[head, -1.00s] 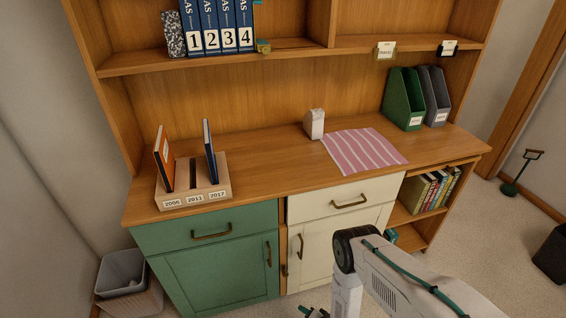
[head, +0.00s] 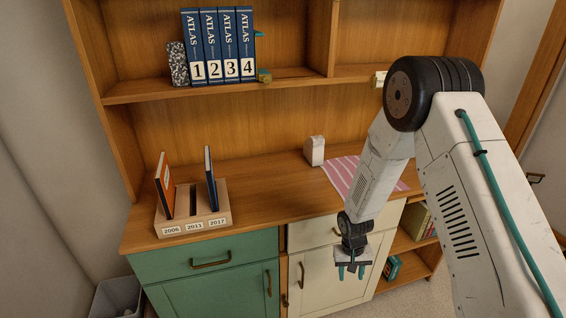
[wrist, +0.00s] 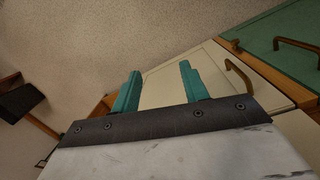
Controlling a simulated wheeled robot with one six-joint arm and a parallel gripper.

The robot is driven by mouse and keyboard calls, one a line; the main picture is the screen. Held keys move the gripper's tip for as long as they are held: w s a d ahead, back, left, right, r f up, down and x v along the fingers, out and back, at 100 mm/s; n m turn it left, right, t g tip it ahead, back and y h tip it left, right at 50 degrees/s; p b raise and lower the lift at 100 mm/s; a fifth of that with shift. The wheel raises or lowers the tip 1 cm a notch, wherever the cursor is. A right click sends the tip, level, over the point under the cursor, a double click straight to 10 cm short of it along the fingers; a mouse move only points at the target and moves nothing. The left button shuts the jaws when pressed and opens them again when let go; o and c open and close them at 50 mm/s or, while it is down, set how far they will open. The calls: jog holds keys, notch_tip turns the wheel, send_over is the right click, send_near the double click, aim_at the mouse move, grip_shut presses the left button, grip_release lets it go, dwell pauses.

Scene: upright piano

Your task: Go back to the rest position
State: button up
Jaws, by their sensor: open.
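My gripper (head: 350,272) hangs in front of the cream cabinet front, below the desk top, with its fingers pointing down. It is open and empty. In the wrist view its two teal fingers (wrist: 160,90) stand well apart with nothing between them. The cream cabinet door (wrist: 165,85) and the floor show beyond them. My arm is folded high at the right of the head view and covers part of the cabinet's right side.
The wooden desk top (head: 265,185) holds a slotted book stand (head: 195,222), a pale block (head: 314,150) and a striped pink cloth (head: 340,173). Numbered atlases (head: 220,45) stand on the shelf. A teal box (head: 393,267) sits in the low right cubby. A bin (head: 117,298) stands at lower left.

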jog(key=s+d+r+g, duration=0.1)
jog(key=s+r, duration=0.3)
jog(key=r, duration=0.4)
jog(key=s+d+r+n, duration=0.1)
jog(key=s+r, duration=0.2)
jog(key=r, duration=0.6)
jog(key=s+d+r+g, duration=0.1)
jog(key=s+r, duration=0.3)
jog(key=r, duration=0.4)
jog(key=s+d+r+t, duration=0.2)
jog(key=s+r+t, duration=0.2)
jog(key=s+r, duration=1.4)
jog(key=shift+s+r+m+t+y, duration=0.3)
jog(key=shift+r+y, duration=0.1)
jog(key=shift+r, duration=0.25)
